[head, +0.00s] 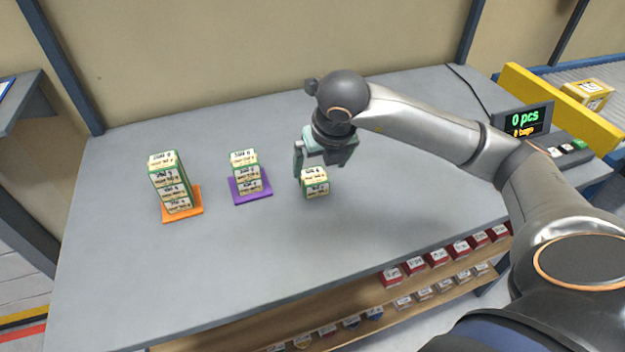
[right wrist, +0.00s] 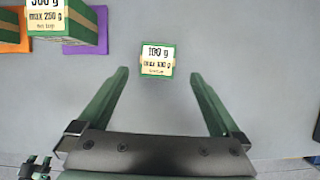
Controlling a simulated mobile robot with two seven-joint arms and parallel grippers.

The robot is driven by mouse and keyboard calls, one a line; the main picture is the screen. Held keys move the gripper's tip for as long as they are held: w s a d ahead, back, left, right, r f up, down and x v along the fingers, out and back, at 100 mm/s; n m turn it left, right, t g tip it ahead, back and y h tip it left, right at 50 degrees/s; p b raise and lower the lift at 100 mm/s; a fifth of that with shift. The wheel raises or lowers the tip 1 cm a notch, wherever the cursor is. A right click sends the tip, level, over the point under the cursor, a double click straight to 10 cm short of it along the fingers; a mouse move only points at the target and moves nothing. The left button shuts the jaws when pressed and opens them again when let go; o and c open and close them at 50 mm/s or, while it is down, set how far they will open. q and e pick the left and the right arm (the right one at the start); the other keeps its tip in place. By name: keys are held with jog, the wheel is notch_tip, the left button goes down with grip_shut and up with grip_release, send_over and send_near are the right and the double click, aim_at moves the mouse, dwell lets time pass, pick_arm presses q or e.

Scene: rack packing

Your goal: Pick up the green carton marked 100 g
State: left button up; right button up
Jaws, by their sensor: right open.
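The green carton marked 100 g (head: 315,187) stands on the grey table near its middle, with cream labels on its top and front. In the right wrist view the carton (right wrist: 157,60) has its 100 g label readable and lies between and slightly beyond the fingertips. My right gripper (head: 319,168) is open and empty, just above and behind the carton. Its two green fingers (right wrist: 158,75) stand apart with a gap on either side of the carton. I cannot tell exactly how high the fingertips are above it.
A tall stack of green cartons (head: 170,180) stands on an orange mat (head: 196,205). A shorter stack (head: 245,172) stands on a purple mat (head: 238,197). A counter display (head: 525,120) stands at the right. Red and white boxes fill a shelf below the front edge.

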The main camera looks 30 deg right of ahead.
aim_at(314, 176)
jog(key=shift+x, duration=3.5)
jog(key=shift+w+a+r, duration=0.1)
jog(key=shift+w+a, duration=0.05)
jog(key=shift+w, duration=0.05)
jog(key=c, duration=1.5)
